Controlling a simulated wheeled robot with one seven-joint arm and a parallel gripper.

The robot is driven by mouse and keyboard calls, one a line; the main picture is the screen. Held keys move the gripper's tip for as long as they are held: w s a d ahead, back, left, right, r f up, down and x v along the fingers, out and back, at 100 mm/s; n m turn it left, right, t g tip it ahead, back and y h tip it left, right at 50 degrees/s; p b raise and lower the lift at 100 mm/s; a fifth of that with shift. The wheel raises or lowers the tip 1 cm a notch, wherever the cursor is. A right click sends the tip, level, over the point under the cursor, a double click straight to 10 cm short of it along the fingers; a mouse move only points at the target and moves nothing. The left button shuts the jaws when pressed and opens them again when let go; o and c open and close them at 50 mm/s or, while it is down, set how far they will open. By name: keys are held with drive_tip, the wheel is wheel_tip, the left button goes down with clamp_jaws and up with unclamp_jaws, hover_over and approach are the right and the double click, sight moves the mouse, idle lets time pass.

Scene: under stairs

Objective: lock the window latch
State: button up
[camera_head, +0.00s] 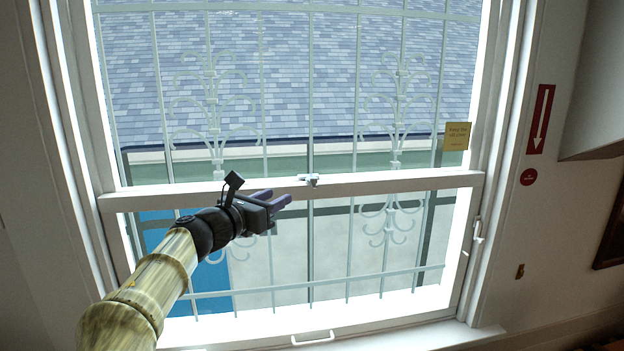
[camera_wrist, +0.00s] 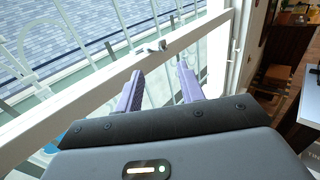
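The window latch (camera_head: 310,179) is a small pale metal piece on the middle rail (camera_head: 400,182) of the white sash window. It also shows in the wrist view (camera_wrist: 150,48), just beyond and above my fingertips. My gripper (camera_head: 287,198) is just left of the latch and slightly lower in the head view. Its two purple fingers stand apart with nothing between them in the wrist view (camera_wrist: 160,76). The fingers look apart from the latch. I cannot tell which way the latch's lever is turned.
White metal bars (camera_head: 310,100) stand behind the glass. A white handle (camera_head: 312,338) is on the bottom rail, and another handle (camera_head: 477,230) is on the right frame. A yellow note (camera_head: 456,136) is at the right of the upper pane. The space in front of the window looks clear.

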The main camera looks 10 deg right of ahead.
sight(311, 180)
drive_tip(key=p+x, duration=0.4)
drive_tip(key=x, duration=1)
drive_tip(key=shift+w+d, duration=0.1)
drive_tip(key=shift+d, duration=0.2)
drive_tip(key=shift+w+d+f, duration=0.1)
drive_tip(key=shift+w+d, duration=0.25)
drive_tip(key=shift+w, duration=0.1)
clamp_jaws()
